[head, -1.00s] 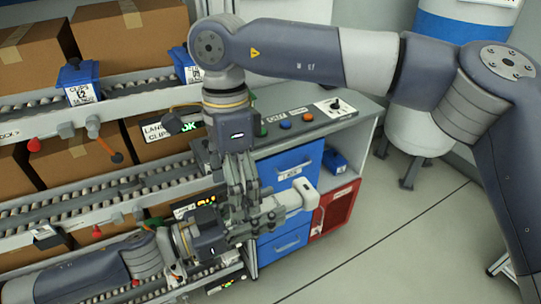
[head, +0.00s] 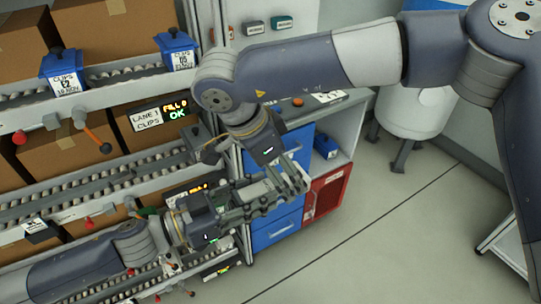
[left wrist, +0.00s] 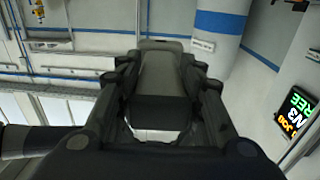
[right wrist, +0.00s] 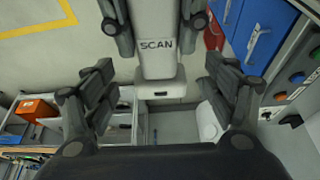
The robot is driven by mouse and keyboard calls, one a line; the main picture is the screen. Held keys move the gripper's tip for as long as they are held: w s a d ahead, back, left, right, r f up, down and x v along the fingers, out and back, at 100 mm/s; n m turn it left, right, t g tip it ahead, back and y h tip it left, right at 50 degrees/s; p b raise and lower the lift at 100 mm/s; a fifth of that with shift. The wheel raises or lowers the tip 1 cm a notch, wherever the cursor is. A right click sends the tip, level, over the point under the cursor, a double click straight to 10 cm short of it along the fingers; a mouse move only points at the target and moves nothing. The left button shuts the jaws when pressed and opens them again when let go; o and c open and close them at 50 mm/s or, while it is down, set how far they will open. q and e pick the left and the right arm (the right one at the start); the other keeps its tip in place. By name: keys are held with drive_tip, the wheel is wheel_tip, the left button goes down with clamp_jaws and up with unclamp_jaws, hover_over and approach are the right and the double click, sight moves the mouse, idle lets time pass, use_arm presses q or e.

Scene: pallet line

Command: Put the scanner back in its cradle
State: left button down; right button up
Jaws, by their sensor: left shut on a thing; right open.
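The scanner (right wrist: 160,42) is a light grey and white body marked SCAN. My left gripper (head: 262,207) is shut on it, above the floor in front of the blue drawers. In the left wrist view the scanner (left wrist: 165,75) lies between the fingers, its far side grey and its near end dark. My right gripper (head: 292,180) is open close by. In the right wrist view its fingers (right wrist: 160,92) stand apart on either side of the scanner's near end, with a gap on both sides. I cannot pick out the cradle in any view.
Roller lanes with cardboard boxes (head: 110,40) and blue clip bins (head: 63,72) fill the left. Blue drawers (head: 278,230) and a red cabinet (head: 327,195) stand behind the grippers. A white drum (head: 412,115) stands at the back.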

drive_tip(key=shift+x, duration=1.1)
drive_tip(key=c, duration=1.3)
use_arm(q)
drive_tip(key=c, duration=1)
unclamp_jaws()
drive_tip(key=shift+a, duration=0.1)
